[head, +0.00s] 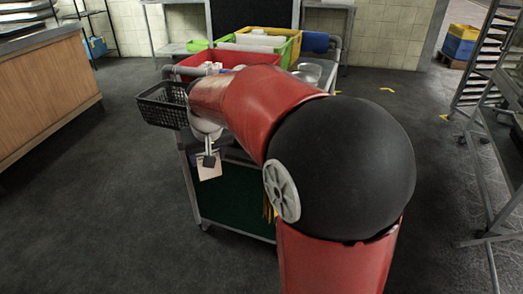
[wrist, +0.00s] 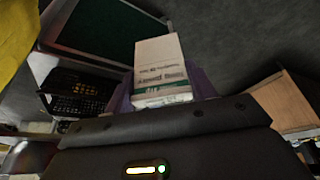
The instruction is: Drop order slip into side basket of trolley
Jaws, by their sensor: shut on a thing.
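The order slip (head: 209,172) is a pale paper hanging below my gripper (head: 208,154) in the head view. My gripper is shut on its upper edge. In the wrist view the slip (wrist: 160,62) stands out past the gripper, white with printed lines and a green band. The side basket (head: 160,104) is a black mesh basket on the left side of the trolley (head: 192,185). My gripper is to the right of the basket and lower in the head view, in front of the trolley's near end. The basket (wrist: 78,95) also shows at the left in the wrist view.
The trolley's top holds a red bin (head: 186,70), a green-and-yellow bin (head: 285,50) and metal bowls (head: 312,72). A wooden counter (head: 45,92) stands at the left, racks (head: 490,70) at the right. The floor left of the trolley is clear.

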